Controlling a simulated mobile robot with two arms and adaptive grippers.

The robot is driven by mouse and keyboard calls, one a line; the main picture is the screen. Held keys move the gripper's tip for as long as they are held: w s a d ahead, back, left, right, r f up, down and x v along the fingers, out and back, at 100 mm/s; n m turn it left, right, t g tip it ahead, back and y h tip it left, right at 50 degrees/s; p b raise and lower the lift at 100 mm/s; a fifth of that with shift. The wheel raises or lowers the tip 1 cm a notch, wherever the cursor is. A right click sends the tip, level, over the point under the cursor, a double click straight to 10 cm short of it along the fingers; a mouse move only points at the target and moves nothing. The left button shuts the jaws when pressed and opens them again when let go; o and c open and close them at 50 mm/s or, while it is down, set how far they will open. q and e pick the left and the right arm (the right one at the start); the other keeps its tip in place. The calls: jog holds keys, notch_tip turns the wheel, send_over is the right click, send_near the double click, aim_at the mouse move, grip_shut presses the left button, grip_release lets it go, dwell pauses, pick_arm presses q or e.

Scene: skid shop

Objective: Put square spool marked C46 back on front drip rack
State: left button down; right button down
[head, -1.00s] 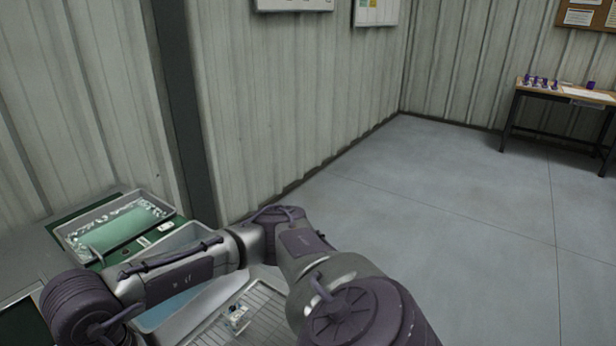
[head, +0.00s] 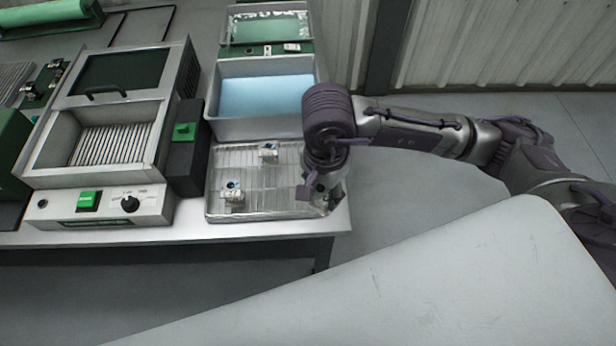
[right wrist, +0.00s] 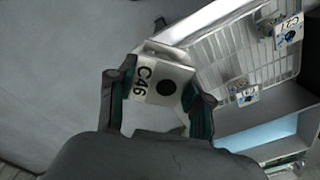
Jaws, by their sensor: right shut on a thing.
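The square spool (right wrist: 158,82) is a pale block with a dark round hole and a label reading C46. My right gripper (right wrist: 157,92) is shut on it, one finger on each side. In the head view my right gripper (head: 322,194) is over the right end of the front drip rack (head: 252,207), a shallow metal tray with a wire grid; the held spool is mostly hidden there. The rack also shows in the right wrist view (right wrist: 219,62), beyond and to the right of the spool. I cannot tell whether spool and rack touch. My left gripper is out of view.
Two other square spools, one rear (head: 269,152) and one front (head: 233,191), stand on the rack. A tub of blue liquid (head: 265,126) is behind it. A grey machine with a green switch (head: 88,201) stands left. The rack's front-right area looks clear.

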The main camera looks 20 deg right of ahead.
jog(key=s+a+m+p, duration=0.15)
jog(key=a+m, duration=0.25)
jog(key=m, duration=0.4)
jog(key=shift+m, duration=0.3)
jog(key=w+d+f+p, duration=0.1)
jog(key=w+f, duration=0.1)
jog(key=w, duration=0.1)
jog(key=w+f+p, duration=0.1)
jog(key=w+f, duration=0.2)
jog(key=w, duration=0.1)
jog(key=w+d+f+p, duration=0.1)
jog(key=w+f, duration=0.1)
jog(key=w, duration=0.2)
jog(key=shift+d+f, duration=0.3)
jog(key=shift+f, duration=0.05)
notch_tip(320, 180, down, 4)
jog(key=shift+w+r+p, duration=0.15)
jog(key=shift+p, duration=0.55)
jog(key=shift+f, duration=0.2)
jog(key=shift+f, duration=0.1)
jog(key=shift+f, duration=0.15)
jog(key=shift+c, duration=2.4)
grip_release()
